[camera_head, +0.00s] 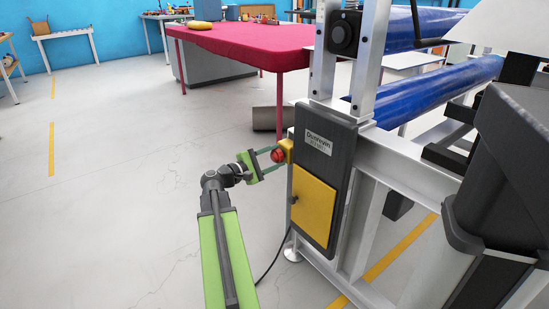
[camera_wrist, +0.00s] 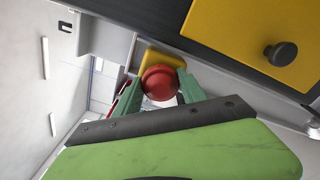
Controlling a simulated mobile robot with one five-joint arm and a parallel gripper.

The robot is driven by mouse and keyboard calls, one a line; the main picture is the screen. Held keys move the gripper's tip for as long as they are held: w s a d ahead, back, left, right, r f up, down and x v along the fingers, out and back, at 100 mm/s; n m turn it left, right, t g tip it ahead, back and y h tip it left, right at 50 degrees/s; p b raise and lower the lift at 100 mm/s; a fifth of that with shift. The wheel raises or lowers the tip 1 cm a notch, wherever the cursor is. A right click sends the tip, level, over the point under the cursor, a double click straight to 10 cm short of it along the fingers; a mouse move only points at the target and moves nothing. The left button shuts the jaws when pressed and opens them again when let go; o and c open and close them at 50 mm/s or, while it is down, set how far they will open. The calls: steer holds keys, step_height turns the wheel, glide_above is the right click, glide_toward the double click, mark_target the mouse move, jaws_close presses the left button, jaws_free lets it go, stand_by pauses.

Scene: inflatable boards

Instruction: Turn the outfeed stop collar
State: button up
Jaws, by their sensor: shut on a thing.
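The red stop collar (camera_head: 277,155) sits on a small yellow box (camera_head: 287,148) on the side of the dark machine cabinet. In the wrist view the red collar (camera_wrist: 160,82) is between the green fingers, with the yellow box (camera_wrist: 163,58) behind it. My gripper (camera_head: 272,155) reaches it from the left, with its fingers on both sides of the collar. My gripper (camera_wrist: 161,86) is shut on the collar. The collar's far side is hidden.
The grey cabinet (camera_head: 322,128) has a yellow door (camera_head: 313,205) with a dark knob (camera_wrist: 282,53). Blue rollers (camera_head: 438,88) lie behind it in a white frame. A red-covered table (camera_head: 247,45) stands farther back. The floor at left is clear.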

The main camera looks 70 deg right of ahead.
steer(key=shift+f+m, duration=0.1)
steer(key=shift+m, duration=1.9)
steer(key=shift+s, duration=0.1)
steer(key=o, duration=1.4)
steer(key=shift+c, duration=0.2)
steer(key=v, duration=1.7)
steer(key=shift+a, duration=0.25)
